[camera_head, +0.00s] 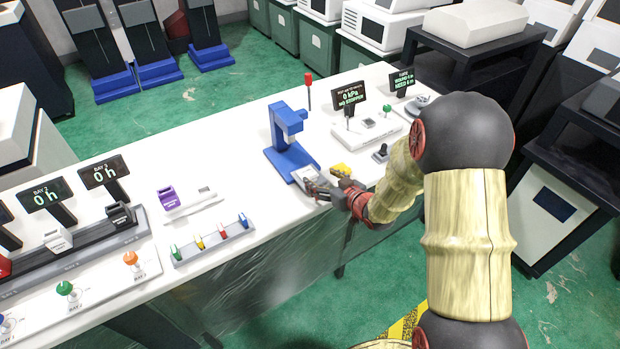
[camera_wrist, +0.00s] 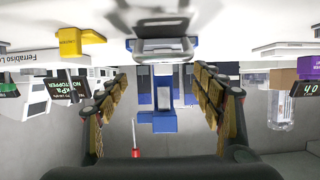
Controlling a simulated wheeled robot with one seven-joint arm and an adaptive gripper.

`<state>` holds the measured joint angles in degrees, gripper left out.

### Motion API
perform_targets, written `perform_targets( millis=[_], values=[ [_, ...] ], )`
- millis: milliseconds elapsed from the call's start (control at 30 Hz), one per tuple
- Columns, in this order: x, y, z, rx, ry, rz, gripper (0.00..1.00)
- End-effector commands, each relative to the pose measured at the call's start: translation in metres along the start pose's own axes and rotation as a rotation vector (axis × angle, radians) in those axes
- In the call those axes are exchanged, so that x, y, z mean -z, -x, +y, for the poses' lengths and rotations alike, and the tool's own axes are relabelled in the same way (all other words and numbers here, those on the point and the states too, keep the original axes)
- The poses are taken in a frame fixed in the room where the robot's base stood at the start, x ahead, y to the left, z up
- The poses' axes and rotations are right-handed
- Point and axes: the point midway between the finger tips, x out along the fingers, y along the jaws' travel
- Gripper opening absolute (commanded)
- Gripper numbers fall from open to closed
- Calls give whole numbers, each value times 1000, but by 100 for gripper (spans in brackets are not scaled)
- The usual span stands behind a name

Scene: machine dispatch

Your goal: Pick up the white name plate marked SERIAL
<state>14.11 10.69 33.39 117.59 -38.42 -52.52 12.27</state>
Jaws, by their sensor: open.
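A small white plate-like piece (camera_head: 305,173) lies at the front foot of the blue press (camera_head: 286,135). No SERIAL marking is readable on it, so I cannot tell for sure that it is the name plate. My gripper (camera_head: 326,188) is just right of and in front of this piece, low over the table's front edge. In the wrist view, which looks upside down, my gripper (camera_wrist: 160,76) is open with nothing between its fingers. A pale grey-white piece (camera_wrist: 160,46) shows ahead, between and above the fingertips in the picture. I cannot tell whether they touch.
A yellow block (camera_head: 341,169) sits right beside my gripper, with a small grey joystick-like piece (camera_head: 381,153) farther right. A red-topped post (camera_head: 308,92) stands behind the press. A rack of coloured pieces (camera_head: 213,239) and a purple block (camera_head: 167,198) are to the left.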

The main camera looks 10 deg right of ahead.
Motion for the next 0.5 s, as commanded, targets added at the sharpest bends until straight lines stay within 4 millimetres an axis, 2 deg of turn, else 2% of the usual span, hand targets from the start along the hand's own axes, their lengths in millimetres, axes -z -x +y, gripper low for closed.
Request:
perform_targets(
  millis=[333,500],
  values=[
    [-4,-43,-6,0,1,-1,67],
    [-1,-51,-5,-1,0,0,67]
  ],
)
